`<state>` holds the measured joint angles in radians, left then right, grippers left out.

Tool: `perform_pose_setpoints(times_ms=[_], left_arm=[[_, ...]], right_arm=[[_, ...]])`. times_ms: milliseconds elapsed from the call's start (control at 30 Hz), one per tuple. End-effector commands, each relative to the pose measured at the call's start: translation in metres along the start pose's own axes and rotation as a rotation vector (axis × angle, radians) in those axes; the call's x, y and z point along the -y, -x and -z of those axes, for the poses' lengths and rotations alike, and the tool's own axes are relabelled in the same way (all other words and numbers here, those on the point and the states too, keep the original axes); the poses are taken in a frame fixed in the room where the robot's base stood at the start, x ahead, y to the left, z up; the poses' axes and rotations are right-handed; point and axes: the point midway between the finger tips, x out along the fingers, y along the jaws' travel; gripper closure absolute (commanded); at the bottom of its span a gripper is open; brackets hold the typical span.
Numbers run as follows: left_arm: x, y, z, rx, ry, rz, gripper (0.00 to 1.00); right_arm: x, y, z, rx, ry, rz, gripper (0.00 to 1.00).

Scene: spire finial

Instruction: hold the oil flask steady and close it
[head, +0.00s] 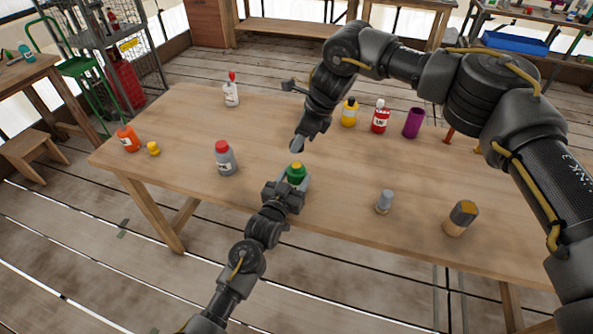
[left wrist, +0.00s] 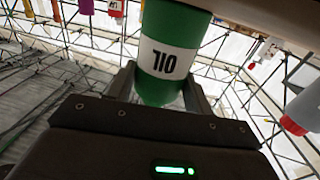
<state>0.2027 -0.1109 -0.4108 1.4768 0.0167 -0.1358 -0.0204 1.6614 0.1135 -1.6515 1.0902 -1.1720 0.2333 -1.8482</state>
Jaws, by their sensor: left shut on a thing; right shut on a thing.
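The green oil flask (head: 297,178) stands upright near the front edge of the table, with yellow at its top. In the left wrist view the flask (left wrist: 178,50) appears upside down, and its white label reads OIL inverted. My left gripper (head: 287,190) is shut around the flask from the front. Its fingers show on either side of the flask in the left wrist view (left wrist: 160,92). My right gripper (head: 299,139) points down just behind and above the flask, apart from it. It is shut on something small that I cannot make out.
A grey bottle with a red cap (head: 225,160) stands left of the flask. A small grey piece (head: 384,202) and a dark-and-tan cylinder (head: 461,217) stand to the right. Yellow (head: 349,113), red (head: 380,118) and purple (head: 413,123) containers stand behind. An orange bottle (head: 127,138) is far left.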

Motion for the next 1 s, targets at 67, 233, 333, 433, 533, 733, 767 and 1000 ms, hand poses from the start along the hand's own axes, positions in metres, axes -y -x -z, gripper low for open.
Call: perform_pose_setpoints(times_ms=[67,233,333,433,533,733,767,1000], left_arm=[[0.0,0.0,0.0,0.0,0.0,0.0,0.9],[0.0,0.0,0.0,0.0,0.0,0.0,0.9],[0.0,0.0,0.0,0.0,0.0,0.0,0.9],[0.0,0.0,0.0,0.0,0.0,0.0,0.9],[0.0,0.0,0.0,0.0,0.0,0.0,0.9],[0.0,0.0,0.0,0.0,0.0,0.0,0.9],[0.0,0.0,0.0,0.0,0.0,0.0,0.9],[0.0,0.0,0.0,0.0,0.0,0.0,0.9]], right_arm=[[-0.001,-0.009,0.004,-0.003,-0.001,-0.003,0.9],[-0.001,-0.032,0.014,-0.003,-0.001,-0.002,0.9],[-0.001,-0.041,0.017,-0.002,0.0,-0.001,0.9],[-0.001,-0.043,0.018,-0.002,0.0,0.0,0.9],[-0.001,-0.042,0.018,-0.002,0.0,0.0,0.9],[-0.001,-0.042,0.018,-0.002,0.0,0.0,0.9],[-0.001,-0.042,0.018,-0.002,0.0,0.0,0.9],[-0.001,-0.047,0.02,-0.002,-0.001,0.0,0.9]])
